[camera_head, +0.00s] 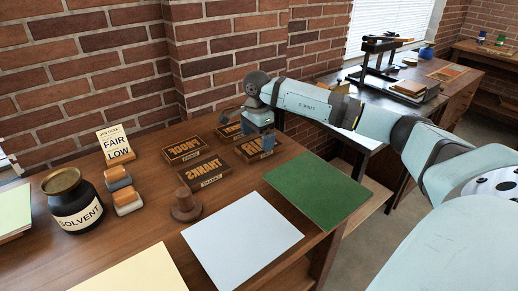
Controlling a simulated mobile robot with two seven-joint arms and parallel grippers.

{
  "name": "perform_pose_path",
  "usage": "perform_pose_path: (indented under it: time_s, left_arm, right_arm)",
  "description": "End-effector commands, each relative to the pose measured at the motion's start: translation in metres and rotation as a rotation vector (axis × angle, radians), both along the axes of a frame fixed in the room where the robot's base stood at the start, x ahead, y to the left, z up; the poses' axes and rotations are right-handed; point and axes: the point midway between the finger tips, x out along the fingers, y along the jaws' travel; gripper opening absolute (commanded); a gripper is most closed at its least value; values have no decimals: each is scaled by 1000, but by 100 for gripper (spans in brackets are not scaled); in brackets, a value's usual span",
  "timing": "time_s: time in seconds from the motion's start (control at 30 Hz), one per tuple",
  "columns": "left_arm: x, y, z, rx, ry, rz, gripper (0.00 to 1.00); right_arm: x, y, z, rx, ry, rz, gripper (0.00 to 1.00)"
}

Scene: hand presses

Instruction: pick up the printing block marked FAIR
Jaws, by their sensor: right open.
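The wooden printing block that seems to read FAIR (247,153) lies flat on the brown table at the right of a group of dark-lettered blocks. Part of its lettering is hidden by my right gripper (264,140). That gripper is open and points down over the block's back right part. I cannot tell whether its fingers touch the block. A job ticket (115,144) reading FAIR and LOW stands at the left. My left gripper is not in view.
Close by lie the PROOF block (184,150), the THANKS block (203,173) and another block (229,130). A brown knobbed tool (185,207), a solvent jar (75,205), a green sheet (315,186) and a pale blue sheet (241,241) surround them. A press (378,62) stands behind.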

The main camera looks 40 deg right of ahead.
Motion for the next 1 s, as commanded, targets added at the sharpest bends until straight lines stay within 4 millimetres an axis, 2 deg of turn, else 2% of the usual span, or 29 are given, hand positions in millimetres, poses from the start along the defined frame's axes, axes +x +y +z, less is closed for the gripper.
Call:
perform_pose_path:
  time_s: [0.03, 0.17, 0.4, 0.43, 0.63, 1.0]
  left_arm:
    - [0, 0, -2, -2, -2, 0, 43]
    - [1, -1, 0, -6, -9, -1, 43]
    - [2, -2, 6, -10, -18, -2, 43]
    - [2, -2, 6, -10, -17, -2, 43]
    - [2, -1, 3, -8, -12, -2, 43]
    - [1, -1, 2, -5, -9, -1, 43]
  right_arm:
    - [-1, 0, -11, 0, 3, 0, 100]
    - [0, 0, -29, 1, 3, -1, 100]
    - [0, 0, -32, 1, -1, 0, 100]
    - [0, 0, -32, 1, 0, 0, 98]
    - [0, 0, -32, 1, 0, 0, 52]
    - [0, 0, -26, 1, -1, 0, 51]
